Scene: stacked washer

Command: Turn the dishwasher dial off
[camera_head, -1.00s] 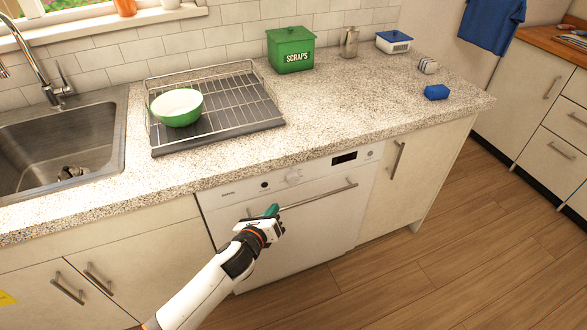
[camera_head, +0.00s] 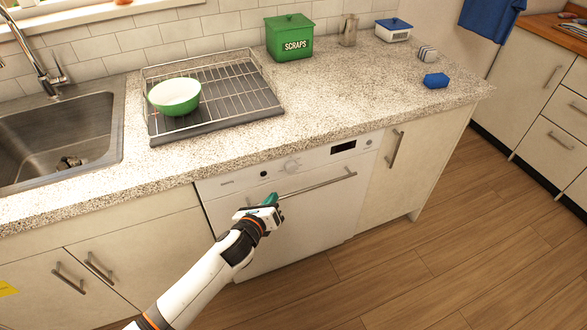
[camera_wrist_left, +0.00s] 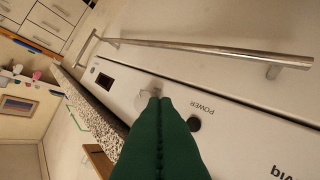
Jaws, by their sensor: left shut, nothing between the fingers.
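The dishwasher (camera_head: 300,215) has a white front with a control panel under the counter edge. Its round pale dial (camera_head: 291,166) sits on the panel between a dark button and the display. My left gripper (camera_head: 272,199) is in front of the dishwasher, just below the dial in the head view. Its green fingers are shut and empty. In the left wrist view the shut fingertips (camera_wrist_left: 160,100) point at the panel and partly overlap the dial (camera_wrist_left: 143,94); I cannot tell whether they touch it. The dial's marking is unreadable. My right gripper is not in view.
The dishwasher's metal bar handle (camera_head: 330,184) runs across its front beside my left gripper. The dark power button (camera_wrist_left: 194,124) is close to the fingers. The counter (camera_head: 340,110) overhangs the panel. The floor (camera_head: 430,270) at right is clear.

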